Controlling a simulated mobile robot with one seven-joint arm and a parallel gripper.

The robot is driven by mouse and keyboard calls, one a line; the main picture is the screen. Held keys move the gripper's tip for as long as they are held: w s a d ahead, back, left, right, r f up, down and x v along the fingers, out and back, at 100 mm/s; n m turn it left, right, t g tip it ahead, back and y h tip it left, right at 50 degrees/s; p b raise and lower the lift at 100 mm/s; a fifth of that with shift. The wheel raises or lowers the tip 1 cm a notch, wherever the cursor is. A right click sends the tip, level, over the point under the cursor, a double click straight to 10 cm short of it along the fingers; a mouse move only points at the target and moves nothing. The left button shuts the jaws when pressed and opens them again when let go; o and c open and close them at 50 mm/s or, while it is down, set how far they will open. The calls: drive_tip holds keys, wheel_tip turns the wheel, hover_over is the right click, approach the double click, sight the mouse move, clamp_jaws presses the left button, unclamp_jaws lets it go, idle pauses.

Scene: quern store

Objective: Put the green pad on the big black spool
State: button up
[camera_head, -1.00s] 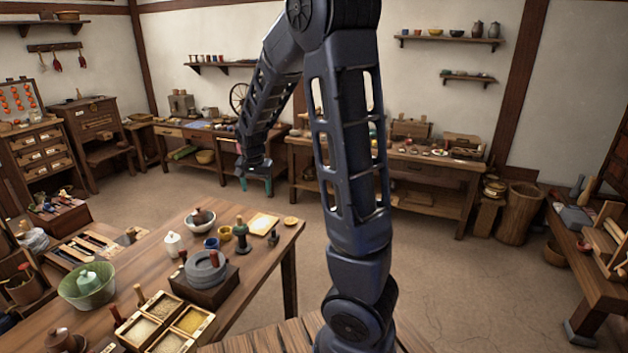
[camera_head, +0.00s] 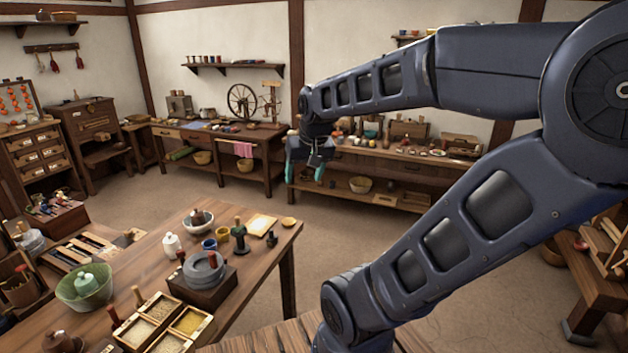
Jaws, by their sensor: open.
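My gripper (camera_head: 306,170) hangs at the end of my raised arm, in front of the back bench and well beyond the near table. Its two teal fingertips are apart and nothing shows between them. A dark spool-shaped piece (camera_head: 240,240) stands upright near the right end of the near table; it looks like the big black spool. A smaller dark piece (camera_head: 272,239) stands to its right. I cannot pick out the green pad for certain; a green item (camera_head: 182,153) lies on the low shelf of the back left bench, too small to identify.
The near table (camera_head: 262,262) also holds a stone quern (camera_head: 204,267), a green bowl (camera_head: 84,292), blue and yellow cups, a white jar (camera_head: 171,244) and a divided grain box (camera_head: 160,322). Open floor lies between this table and the back benches.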

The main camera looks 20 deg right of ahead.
drive_tip(key=shift+n+h, duration=0.4)
drive_tip(key=shift+n, duration=0.1)
drive_tip(key=s, duration=0.5)
drive_tip(key=shift+s+d+r, duration=0.15)
drive_tip(key=shift+d+r, duration=0.05)
drive_tip(key=shift+d, duration=0.05)
idle(0.6)
